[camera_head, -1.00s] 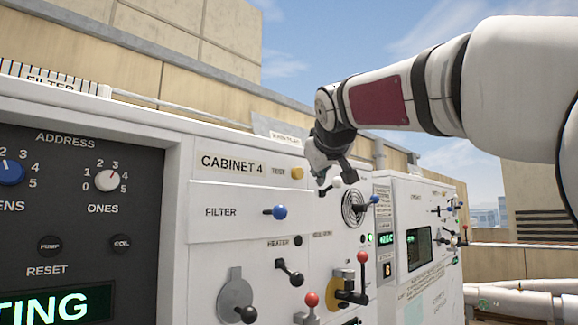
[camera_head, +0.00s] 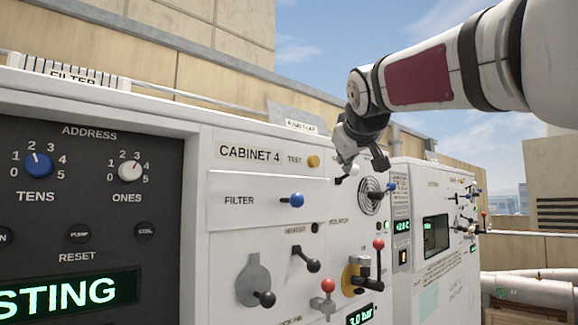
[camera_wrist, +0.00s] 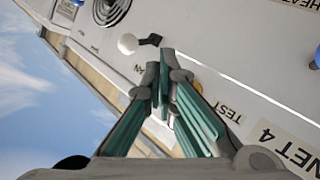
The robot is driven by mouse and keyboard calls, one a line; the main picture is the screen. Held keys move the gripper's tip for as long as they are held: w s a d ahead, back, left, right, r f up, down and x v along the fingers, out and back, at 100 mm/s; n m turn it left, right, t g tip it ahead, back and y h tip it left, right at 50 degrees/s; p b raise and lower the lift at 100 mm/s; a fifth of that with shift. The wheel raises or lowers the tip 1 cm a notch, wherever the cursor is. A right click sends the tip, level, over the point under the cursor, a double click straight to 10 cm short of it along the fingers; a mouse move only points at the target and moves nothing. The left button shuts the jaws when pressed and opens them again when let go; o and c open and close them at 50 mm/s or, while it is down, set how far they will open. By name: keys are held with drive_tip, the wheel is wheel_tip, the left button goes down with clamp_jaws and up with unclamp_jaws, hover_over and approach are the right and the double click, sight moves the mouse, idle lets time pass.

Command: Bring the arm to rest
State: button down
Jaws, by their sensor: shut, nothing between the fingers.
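My gripper (camera_head: 362,165) hangs from the end of my white arm in front of the upper part of the cabinet 4 panel (camera_head: 235,235). It is shut and empty, as the wrist view (camera_wrist: 163,75) also shows, with the fingertips together. A white-knobbed lever (camera_wrist: 128,44) lies just beyond the fingertips in the wrist view. I cannot tell whether the fingers touch it. In the head view the gripper partly hides that lever.
The panel carries a blue filter lever (camera_head: 292,200), a yellow test knob (camera_head: 313,161), black-knobbed levers (camera_head: 313,265) and red-knobbed levers (camera_head: 379,244). A black address panel (camera_head: 85,200) is at left. A second cabinet (camera_head: 425,270) stands at right. Open sky shows above.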

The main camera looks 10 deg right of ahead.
drive_tip(key=s+f+m+g+y, duration=0.1)
drive_tip(key=s+f+g, duration=0.3)
drive_tip(key=s+f, duration=1.3)
drive_tip(key=s+f+m+g, duration=0.3)
drive_tip(key=s+f+g, duration=0.1)
drive_tip(key=s+f, duration=1.3)
wheel_tip(320, 180, down, 4)
drive_tip(key=shift+a+f+g+y, duration=0.15)
drive_tip(key=shift+a+g+y, duration=0.25)
drive_tip(key=shift+a, duration=0.05)
drive_tip(key=shift+s+r, duration=0.45)
drive_tip(key=shift+s, duration=0.2)
drive_tip(key=shift+a, duration=0.1)
